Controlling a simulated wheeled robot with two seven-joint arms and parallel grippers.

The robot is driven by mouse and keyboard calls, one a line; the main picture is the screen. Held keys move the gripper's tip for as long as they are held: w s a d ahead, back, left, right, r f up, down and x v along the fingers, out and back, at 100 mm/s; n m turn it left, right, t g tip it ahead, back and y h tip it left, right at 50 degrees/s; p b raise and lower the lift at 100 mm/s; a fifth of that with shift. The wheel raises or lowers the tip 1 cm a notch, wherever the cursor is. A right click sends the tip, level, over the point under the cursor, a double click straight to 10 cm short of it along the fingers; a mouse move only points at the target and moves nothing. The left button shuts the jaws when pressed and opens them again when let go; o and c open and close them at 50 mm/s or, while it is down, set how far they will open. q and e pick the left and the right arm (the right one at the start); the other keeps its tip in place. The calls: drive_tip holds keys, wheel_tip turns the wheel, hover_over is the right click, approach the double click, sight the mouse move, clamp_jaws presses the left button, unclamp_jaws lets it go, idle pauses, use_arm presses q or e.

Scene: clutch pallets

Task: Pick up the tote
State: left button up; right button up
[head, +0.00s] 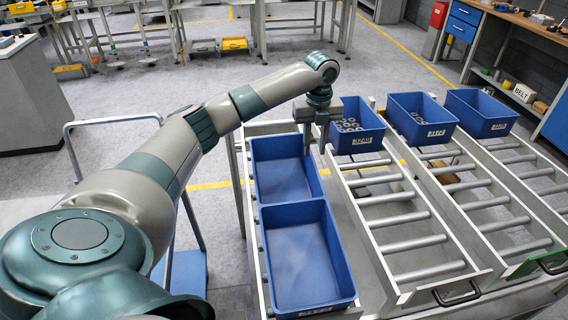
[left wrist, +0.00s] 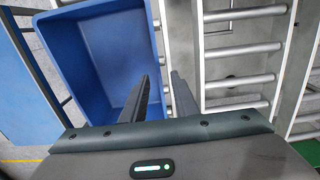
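Two empty blue totes stand one behind the other on the leftmost roller lane in the head view: a rear tote (head: 283,182) and a front tote (head: 312,262). My left gripper (head: 318,148) points down at the right rim of the rear tote, near its far corner. In the left wrist view a blue tote (left wrist: 95,50) fills the upper left. There the fingers of my left gripper (left wrist: 160,85) are apart, one over the tote's inside and one outside its right wall. Whether they touch the wall is unclear. My right gripper is not in view.
Blue totes stand at the far ends of the lanes to the right: one with ring-shaped parts (head: 355,127), another with parts (head: 421,118), and a third (head: 482,112). The roller lane (head: 405,215) beside my gripper is bare nearer the front. Metal side rails divide the lanes.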

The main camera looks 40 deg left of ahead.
sight(312, 171)
use_arm(q)
drive_tip(key=shift+f+p, duration=0.45)
drive_tip(key=shift+f, duration=1.8)
drive_tip(key=shift+s+f+p, duration=0.2)
drive_tip(key=shift+f+p, duration=0.3)
drive_tip(key=shift+p, duration=0.05)
drive_tip(key=f, duration=0.1)
drive_tip(key=f+p, duration=0.1)
drive_tip(key=f, duration=0.1)
drive_tip(key=shift+s+d+f, duration=0.1)
drive_tip(key=shift+s, duration=0.15)
drive_tip(key=shift+f+p, duration=0.3)
drive_tip(key=shift+f, duration=0.2)
clamp_jaws()
